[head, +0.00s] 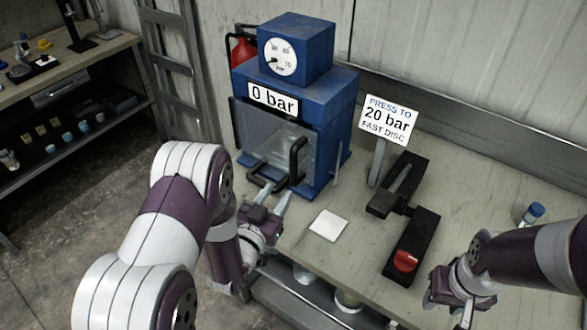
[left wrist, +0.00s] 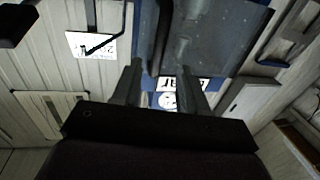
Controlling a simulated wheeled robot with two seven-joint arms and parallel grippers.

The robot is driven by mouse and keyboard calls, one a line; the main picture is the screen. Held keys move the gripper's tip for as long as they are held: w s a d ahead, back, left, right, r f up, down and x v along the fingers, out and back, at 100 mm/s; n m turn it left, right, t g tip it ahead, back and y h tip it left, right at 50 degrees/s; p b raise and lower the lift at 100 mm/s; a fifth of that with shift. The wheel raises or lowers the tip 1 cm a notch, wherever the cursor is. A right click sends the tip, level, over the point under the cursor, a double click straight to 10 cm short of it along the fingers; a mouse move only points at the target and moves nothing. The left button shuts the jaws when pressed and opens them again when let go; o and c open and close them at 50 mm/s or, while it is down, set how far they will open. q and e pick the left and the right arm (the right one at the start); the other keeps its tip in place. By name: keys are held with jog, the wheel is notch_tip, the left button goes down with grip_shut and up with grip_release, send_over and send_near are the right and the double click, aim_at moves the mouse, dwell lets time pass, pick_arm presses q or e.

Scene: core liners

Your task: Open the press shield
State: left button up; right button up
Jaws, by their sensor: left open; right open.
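The blue press (head: 310,100) stands on the bench with a "0 bar" label and a dial gauge. Its clear press shield (head: 258,132) hangs down over the front, shut, with a black bar handle (head: 297,158) on it. My left gripper (head: 274,196) is open just in front of and below the handle, with nothing visibly held. In the left wrist view the shield (left wrist: 225,45) and the dark handle (left wrist: 161,35) lie beyond the open fingers (left wrist: 158,85). Contact with the handle cannot be told. My right gripper (head: 455,300) is open and empty at the lower right.
A sign (head: 388,120) reads "PRESS TO 20 bar FAST DISC". A black lever unit (head: 399,185) and a black box with a red switch (head: 412,245) stand right of the press. A white square (head: 328,226) lies on the bench. A blue-capped vial (head: 533,213) stands far right.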

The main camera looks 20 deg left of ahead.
aim_at(292, 171)
pick_arm(q)
jog(key=w, duration=0.3)
jog(key=w+d+p, duration=0.1)
jog(key=w, duration=0.6)
jog(key=shift+d+p, duration=0.3)
jog(key=shift+p, duration=0.1)
grip_shut()
